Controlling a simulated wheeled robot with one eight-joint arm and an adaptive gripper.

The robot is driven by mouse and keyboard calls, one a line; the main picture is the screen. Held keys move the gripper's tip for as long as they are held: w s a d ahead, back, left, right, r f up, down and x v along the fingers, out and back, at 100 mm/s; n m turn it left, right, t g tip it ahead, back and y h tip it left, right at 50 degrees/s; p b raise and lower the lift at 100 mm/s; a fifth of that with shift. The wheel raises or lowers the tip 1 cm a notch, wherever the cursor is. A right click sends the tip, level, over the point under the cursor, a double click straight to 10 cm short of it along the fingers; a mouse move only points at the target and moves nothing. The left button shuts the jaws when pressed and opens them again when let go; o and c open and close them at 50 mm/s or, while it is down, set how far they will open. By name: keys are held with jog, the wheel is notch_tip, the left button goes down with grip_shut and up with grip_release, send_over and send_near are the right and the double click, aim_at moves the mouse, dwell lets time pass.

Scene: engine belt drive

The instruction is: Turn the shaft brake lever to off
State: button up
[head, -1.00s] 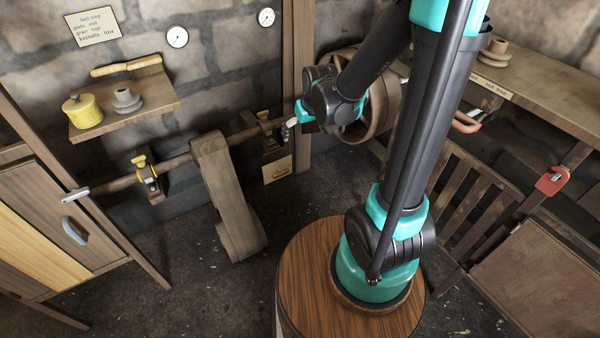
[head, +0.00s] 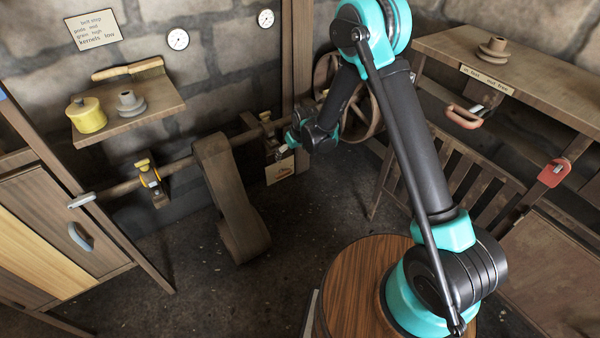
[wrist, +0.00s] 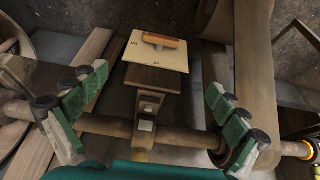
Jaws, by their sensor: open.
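The shaft brake lever appears to be the short orange-brown handle (wrist: 164,41) on a pale plate (wrist: 140,60) below the shaft bearing. It lies nearly crosswise in the wrist view; the plate's small markings are unreadable. In the head view the plate (head: 280,172) hangs under the right-hand bearing, with the lever small on it. My gripper (wrist: 157,80) is open and empty, its green-padded fingers spread left and right. The lever lies beyond the fingertips, between their lines, apart from both. In the head view my gripper (head: 287,148) is just above the plate, near the bearing.
The wooden shaft (wrist: 180,140) and its bearing block (wrist: 147,110) cross close below the fingers. A belt (head: 228,195) hangs left of the plate, and a spoked wheel (head: 340,75) stands behind my arm. A red handle (head: 553,172) is at the right. The floor between is open.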

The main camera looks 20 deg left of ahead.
aim_at(284, 173)
jog(key=x, duration=1.8)
jog(key=shift+s+a+f, duration=0.1)
jog(key=shift+a+f, duration=0.05)
jog(key=shift+f, duration=0.05)
jog(key=c, duration=1.2)
